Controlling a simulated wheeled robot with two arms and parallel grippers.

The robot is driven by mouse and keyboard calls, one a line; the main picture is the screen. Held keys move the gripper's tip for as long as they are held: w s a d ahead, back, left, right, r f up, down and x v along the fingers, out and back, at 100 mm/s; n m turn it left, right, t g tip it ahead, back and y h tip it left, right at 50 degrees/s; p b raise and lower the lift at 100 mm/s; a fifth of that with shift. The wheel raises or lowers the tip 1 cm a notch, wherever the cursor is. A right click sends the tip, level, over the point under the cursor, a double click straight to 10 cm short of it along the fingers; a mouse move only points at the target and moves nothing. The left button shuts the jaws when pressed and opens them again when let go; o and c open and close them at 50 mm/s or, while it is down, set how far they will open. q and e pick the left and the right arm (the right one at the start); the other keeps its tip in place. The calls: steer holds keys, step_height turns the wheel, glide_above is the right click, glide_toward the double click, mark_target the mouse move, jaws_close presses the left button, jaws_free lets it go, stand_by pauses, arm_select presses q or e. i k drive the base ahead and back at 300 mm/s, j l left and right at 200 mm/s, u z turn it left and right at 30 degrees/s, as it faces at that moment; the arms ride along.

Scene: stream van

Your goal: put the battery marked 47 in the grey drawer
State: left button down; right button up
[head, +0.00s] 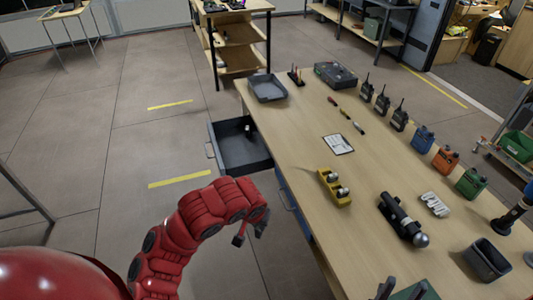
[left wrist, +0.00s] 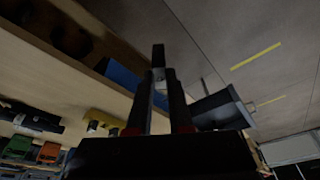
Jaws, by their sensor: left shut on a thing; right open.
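The grey drawer (head: 232,168) is pulled open from the left side of the table. A small light-and-dark thing (head: 248,130) lies inside it. The drawer also shows in the left wrist view (left wrist: 218,108). My left gripper (head: 250,234) is off the table's left edge, nearer than the drawer. It is shut on a small dark thing with a pale part (left wrist: 160,84), apparently a battery; no number is legible.
The table (head: 300,120) holds a grey tray (head: 268,88), several radios (head: 382,102), a white card (head: 338,145), coloured packs (head: 445,160), a black torch-like tool (head: 400,215) and a dark bin (head: 487,260). Open floor lies left of the drawer.

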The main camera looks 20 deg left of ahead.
mark_target(258, 155)
steer(key=i+j+z, duration=0.1)
steer(key=i+j, duration=0.2)
steer(key=i+j+z, duration=0.1)
steer(key=i+j, duration=0.15)
steer(key=j, duration=0.2)
steer(key=i+j+z, duration=0.1)
steer(key=i+j, duration=0.2)
steer(key=i+j+z, duration=0.1)
steer(key=i+j, duration=0.15)
steer(key=j, duration=0.25)
steer(key=i+j+z, duration=0.1)
steer(key=j, duration=0.35)
steer(key=i, duration=0.1)
